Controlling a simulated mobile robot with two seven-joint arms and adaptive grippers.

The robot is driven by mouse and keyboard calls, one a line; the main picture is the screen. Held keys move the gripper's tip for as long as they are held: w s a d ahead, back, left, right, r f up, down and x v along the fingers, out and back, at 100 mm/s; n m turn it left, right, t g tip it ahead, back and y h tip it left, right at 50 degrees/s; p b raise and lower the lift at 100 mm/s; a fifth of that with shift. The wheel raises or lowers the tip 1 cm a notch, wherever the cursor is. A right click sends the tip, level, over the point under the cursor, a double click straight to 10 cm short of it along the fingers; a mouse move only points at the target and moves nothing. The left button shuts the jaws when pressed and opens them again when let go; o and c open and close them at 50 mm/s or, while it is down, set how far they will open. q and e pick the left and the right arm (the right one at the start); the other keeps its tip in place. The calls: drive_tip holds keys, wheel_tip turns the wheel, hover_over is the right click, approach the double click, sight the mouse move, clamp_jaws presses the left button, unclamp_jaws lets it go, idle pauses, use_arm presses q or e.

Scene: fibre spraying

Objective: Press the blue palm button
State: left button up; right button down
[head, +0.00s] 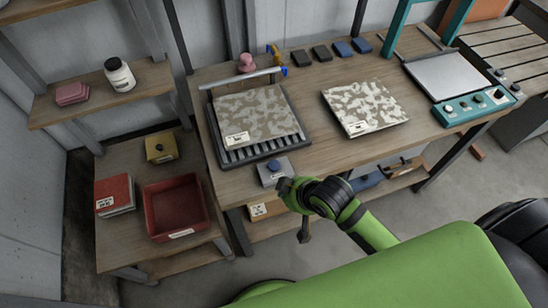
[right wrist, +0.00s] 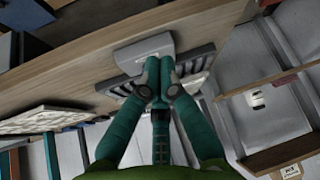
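The blue palm button (head: 273,165) sits on a small grey box (head: 268,178) at the front edge of the workbench, just in front of the black ribbed rack. My right gripper (head: 284,186) is beside the box, at its right front side in the head view. In the right wrist view my right gripper's (right wrist: 159,62) teal fingers are together and empty, in front of the grey box (right wrist: 143,52). The fingers hide the button there, and I cannot tell whether they touch the box. My left gripper is in neither view.
A black rack (head: 260,148) with a mottled panel stands behind the button. Another mottled panel (head: 364,107) and a teal control box (head: 473,107) are to the right. A yellow box with a dark button (head: 161,148) and a red bin (head: 177,207) are on the lower left table.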

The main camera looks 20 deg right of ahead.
drive_tip(key=w+a+r+n+t+y, duration=0.1)
drive_tip(key=w+a+r+n+y, duration=0.15)
drive_tip(key=w+r, duration=0.4)
hover_over(276, 167)
drive_tip(key=shift+r+t+p, duration=0.15)
drive_tip(key=shift+t+p, duration=0.15)
drive_tip(key=shift+p, duration=0.15)
wheel_tip(276, 167, down, 7)
drive_tip(key=b, duration=0.7)
drive_tip(key=shift+r+b, duration=0.1)
drive_tip(key=shift+b, duration=0.3)
drive_tip(key=shift+f+b, duration=0.45)
drive_tip(key=shift+f, duration=0.6)
drive_tip(key=shift+f, duration=0.4)
